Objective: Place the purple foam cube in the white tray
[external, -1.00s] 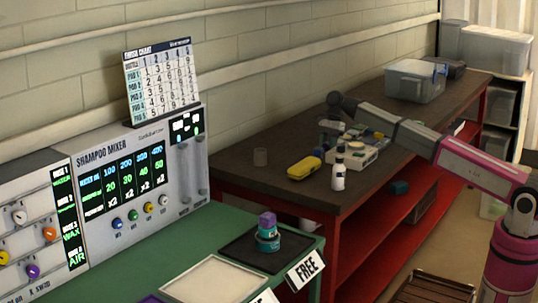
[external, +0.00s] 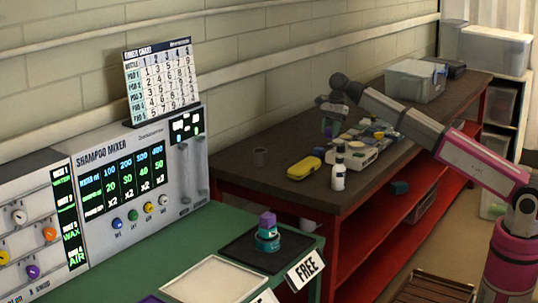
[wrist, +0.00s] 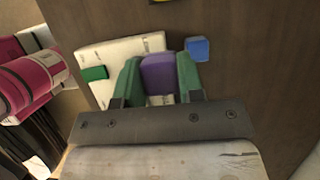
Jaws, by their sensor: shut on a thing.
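The purple foam cube (wrist: 158,73) is between the two green fingers of my gripper (wrist: 160,78) in the wrist view. My gripper is shut on it. In the external view my gripper (external: 330,128) hangs above the dark workbench, with the cube small and hard to make out. A white tray-like thing (wrist: 120,50) lies below and behind the fingers in the wrist view, partly hidden by the gripper and cube. A white box-like thing, probably the same one, sits on the workbench (external: 366,157) in the external view.
A small green block (wrist: 94,73) overlaps the white thing's left side. A blue cube (wrist: 198,49) lies to its right. A clear bin (external: 414,82) stands farther back.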

